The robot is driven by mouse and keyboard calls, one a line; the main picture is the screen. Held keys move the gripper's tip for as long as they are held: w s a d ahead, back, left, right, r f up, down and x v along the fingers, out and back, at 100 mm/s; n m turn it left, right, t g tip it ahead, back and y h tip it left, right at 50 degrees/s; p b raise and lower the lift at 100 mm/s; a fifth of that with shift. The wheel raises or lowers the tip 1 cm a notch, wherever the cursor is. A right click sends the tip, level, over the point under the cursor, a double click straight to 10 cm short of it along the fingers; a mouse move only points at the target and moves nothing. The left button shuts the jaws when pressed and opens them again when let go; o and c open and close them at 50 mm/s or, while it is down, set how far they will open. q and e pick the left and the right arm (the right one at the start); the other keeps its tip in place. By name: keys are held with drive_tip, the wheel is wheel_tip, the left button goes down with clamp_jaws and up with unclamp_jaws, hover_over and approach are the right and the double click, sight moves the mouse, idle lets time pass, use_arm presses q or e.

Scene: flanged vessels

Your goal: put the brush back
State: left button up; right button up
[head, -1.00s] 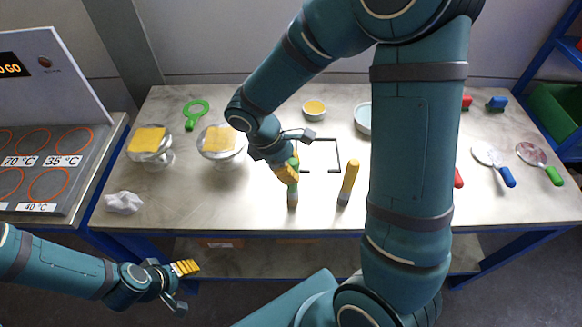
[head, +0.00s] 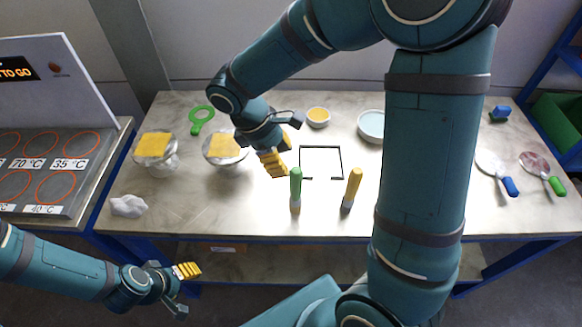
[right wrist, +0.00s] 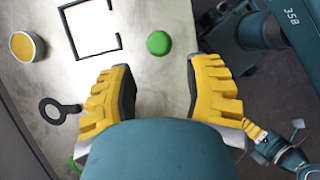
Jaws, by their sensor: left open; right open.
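Two brushes stand upright near the table's front edge, one with a green handle (head: 296,187) and one with a yellow handle (head: 352,187). I cannot tell which one the task means. My right gripper (head: 280,158) is open and empty, up and left of the green-handled brush in the head view. In the right wrist view, the round green handle end (right wrist: 159,43) shows just beyond and between the spread fingertips (right wrist: 162,68), apart from both. My left gripper (head: 182,285) is open and empty in front of the table.
A black square outline (head: 342,163) lies behind the brushes. A yellow-filled bowl (head: 318,117) and a pale blue bowl (head: 371,125) stand farther back. Glass vessels with yellow squares (head: 153,145), a green ring tool (head: 202,117) and a crumpled white cloth (head: 128,206) are on the left.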

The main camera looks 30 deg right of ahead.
use_arm(q)
drive_tip(key=shift+r, duration=0.35)
use_arm(e)
drive_tip(key=v, duration=0.5)
use_arm(q)
drive_tip(key=shift+s, duration=0.1)
use_arm(e)
drive_tip(key=shift+s+f, duration=0.1)
